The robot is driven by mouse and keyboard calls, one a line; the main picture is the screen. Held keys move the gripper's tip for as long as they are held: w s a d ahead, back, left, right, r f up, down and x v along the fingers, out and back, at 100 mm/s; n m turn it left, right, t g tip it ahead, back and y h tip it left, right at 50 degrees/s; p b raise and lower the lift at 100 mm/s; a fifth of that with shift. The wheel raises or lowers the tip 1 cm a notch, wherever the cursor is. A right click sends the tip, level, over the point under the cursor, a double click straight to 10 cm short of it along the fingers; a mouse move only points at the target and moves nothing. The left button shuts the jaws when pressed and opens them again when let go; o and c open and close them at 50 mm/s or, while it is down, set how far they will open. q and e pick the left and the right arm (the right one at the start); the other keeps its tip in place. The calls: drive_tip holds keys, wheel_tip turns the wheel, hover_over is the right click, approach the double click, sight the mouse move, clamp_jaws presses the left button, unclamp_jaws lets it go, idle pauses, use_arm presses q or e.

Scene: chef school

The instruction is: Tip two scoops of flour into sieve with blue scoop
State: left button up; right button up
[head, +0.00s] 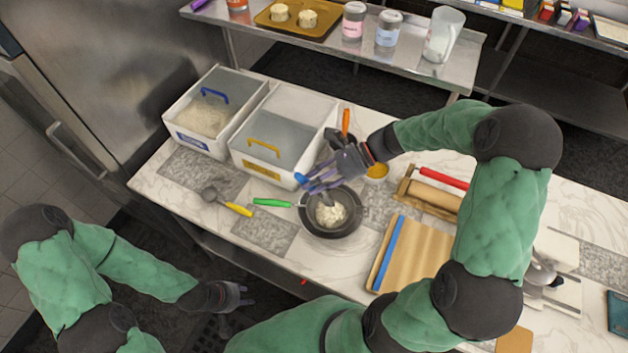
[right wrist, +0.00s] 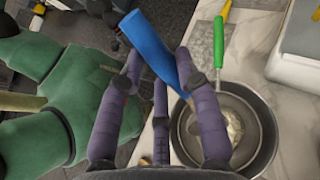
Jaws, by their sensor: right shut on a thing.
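My right gripper (head: 322,180) is shut on the blue scoop (right wrist: 150,45), whose handle shows between the fingers in the right wrist view. In the head view the scoop's blue handle end (head: 300,179) pokes out at the left of the fingers. Its bowl is mostly hidden, so I cannot tell its load. The gripper is just above the sieve with a green handle (head: 272,202), which rests over a dark bowl (head: 338,234). White flour (head: 331,213) lies in the sieve. The flour bin (head: 205,118) stands at the back left. My left gripper (head: 238,295) is open and empty, beyond the counter's front edge.
A yellow-handled bin (head: 276,140) stands beside the flour bin. A yellow-handled scoop (head: 228,203) lies left of the sieve. A small bowl of yellow contents (head: 376,172), a rolling pin (head: 440,179) and a brown board (head: 420,252) are to the right. The counter's front left is clear.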

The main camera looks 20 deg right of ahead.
drive_tip(key=shift+r+g+h+p, duration=0.15)
drive_tip(key=shift+r+h+p, duration=0.9)
drive_tip(key=shift+p, duration=2.5)
drive_tip(key=shift+r+g+h+p, duration=0.2)
drive_tip(key=shift+h+p, duration=1.6)
drive_tip(key=shift+p, duration=1.75)
drive_tip(key=shift+r+g+h+p, duration=0.15)
drive_tip(key=shift+r+h+p, duration=0.9)
drive_tip(key=shift+p, duration=2.5)
drive_tip(key=shift+f+h, duration=0.6)
drive_tip(key=shift+h, duration=0.2)
drive_tip(key=shift+a+r+h+b, duration=0.1)
drive_tip(key=shift+r+h+b, duration=0.05)
drive_tip(key=shift+h+b, duration=0.45)
drive_tip(key=shift+r+h, duration=0.2)
drive_tip(key=shift+h, duration=0.1)
